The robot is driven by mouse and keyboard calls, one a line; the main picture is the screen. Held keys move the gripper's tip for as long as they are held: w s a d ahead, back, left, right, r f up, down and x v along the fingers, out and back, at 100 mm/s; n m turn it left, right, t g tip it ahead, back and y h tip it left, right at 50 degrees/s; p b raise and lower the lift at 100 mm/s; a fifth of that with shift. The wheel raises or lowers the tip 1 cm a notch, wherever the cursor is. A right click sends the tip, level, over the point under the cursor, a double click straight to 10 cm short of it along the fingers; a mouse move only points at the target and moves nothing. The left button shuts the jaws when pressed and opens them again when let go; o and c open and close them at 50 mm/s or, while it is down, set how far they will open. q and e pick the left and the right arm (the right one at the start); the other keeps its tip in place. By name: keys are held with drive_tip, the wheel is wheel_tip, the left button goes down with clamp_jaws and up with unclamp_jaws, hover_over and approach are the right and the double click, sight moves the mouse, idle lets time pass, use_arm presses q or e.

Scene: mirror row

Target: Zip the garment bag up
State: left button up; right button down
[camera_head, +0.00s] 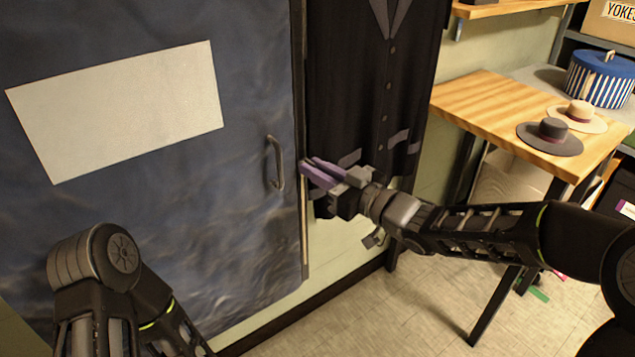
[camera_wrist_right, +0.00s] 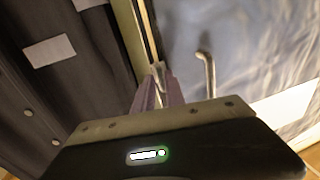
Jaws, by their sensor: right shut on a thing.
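The garment bag (camera_head: 245,80) is a large blue, wrinkled panel with a curved handle (camera_head: 276,162); its blue face also shows in the right wrist view (camera_wrist_right: 240,60). A narrow brass-coloured strip, which looks like the zip track (camera_head: 304,240), runs up its right edge. My right gripper (camera_head: 308,170) has purple fingers and is at that edge, just right of the handle. In the right wrist view its fingers (camera_wrist_right: 160,90) are closed on a small pale piece, apparently the zip pull (camera_wrist_right: 158,69). My left arm shows at lower left; its gripper is out of view.
A dark buttoned coat (camera_head: 375,90) hangs close to the right of the strip, behind my right gripper. A white label (camera_head: 120,105) is on the blue panel. A wooden table (camera_head: 480,100) with two hats (camera_head: 549,137) stands at right. The tiled floor (camera_head: 400,310) is open below.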

drive_tip(key=r+p, duration=0.7)
drive_tip(key=r, duration=0.3)
drive_tip(key=r+p, duration=0.7)
drive_tip(key=r, duration=0.2)
drive_tip(key=r+p, duration=0.7)
drive_tip(key=r, duration=0.3)
drive_tip(key=shift+s+a+r, duration=0.25)
drive_tip(key=shift+a+r, duration=0.1)
drive_tip(key=shift+a, duration=0.05)
drive_tip(key=shift+r+p, duration=0.45)
drive_tip(key=c, duration=1.5)
unclamp_jaws()
drive_tip(key=shift+c, duration=0.2)
drive_tip(key=shift+w+d+f, duration=0.1)
drive_tip(key=shift+d, duration=0.1)
drive_tip(key=b+v, duration=0.1)
drive_tip(key=v, duration=0.6)
drive_tip(key=shift+s+d, duration=0.25)
